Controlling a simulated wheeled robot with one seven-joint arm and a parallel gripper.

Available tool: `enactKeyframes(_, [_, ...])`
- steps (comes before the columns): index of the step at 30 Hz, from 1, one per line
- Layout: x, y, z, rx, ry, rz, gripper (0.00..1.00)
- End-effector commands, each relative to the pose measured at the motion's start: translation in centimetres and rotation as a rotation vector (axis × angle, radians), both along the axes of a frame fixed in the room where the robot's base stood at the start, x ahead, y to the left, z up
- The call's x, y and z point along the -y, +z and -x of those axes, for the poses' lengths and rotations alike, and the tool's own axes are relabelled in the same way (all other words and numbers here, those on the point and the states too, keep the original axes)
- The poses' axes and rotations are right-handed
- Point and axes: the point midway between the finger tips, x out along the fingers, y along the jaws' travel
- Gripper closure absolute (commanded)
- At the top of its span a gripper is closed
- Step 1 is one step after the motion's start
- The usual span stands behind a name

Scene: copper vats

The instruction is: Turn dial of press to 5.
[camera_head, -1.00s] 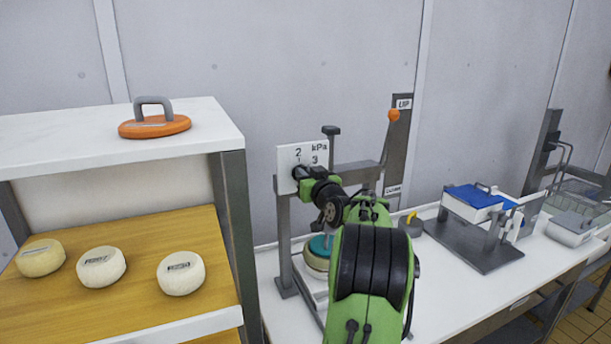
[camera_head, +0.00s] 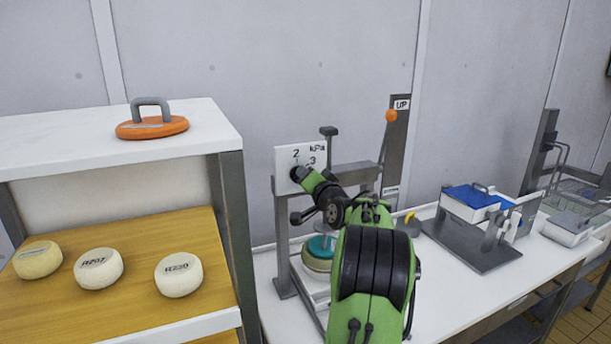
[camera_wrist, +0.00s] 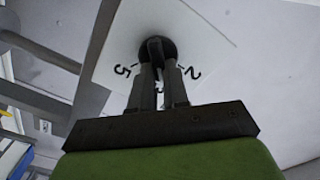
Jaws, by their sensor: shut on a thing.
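The press (camera_head: 281,240) stands on the white bench, with a white dial plate (camera_head: 285,160) marked kPa on its upper frame. In the head view the numbers 2 and 3 show; my gripper and arm hide the rest. In the wrist view the plate (camera_wrist: 200,45) shows 5 and 2, with a 3 partly behind the fingers. The round black dial (camera_wrist: 157,46) has a raised grip. My gripper (camera_wrist: 158,65) is shut on this grip. Where the dial's pointer sits cannot be told.
A lever with an orange knob (camera_head: 391,115) stands upright beside the UP label, right of the press. A teal-topped round mould (camera_head: 318,252) sits under the press. A shelf with several cheeses (camera_head: 179,274) stands left, an orange handled lid (camera_head: 152,127) on top.

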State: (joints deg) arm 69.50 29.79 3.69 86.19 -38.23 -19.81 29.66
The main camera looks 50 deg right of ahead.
Motion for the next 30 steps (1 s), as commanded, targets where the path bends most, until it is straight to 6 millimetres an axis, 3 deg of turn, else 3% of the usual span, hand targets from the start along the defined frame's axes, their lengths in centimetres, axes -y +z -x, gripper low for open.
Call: enactKeyframes(30, [0.34, -0.88, 0.24, 0.487, -0.003, -0.826, 1.00])
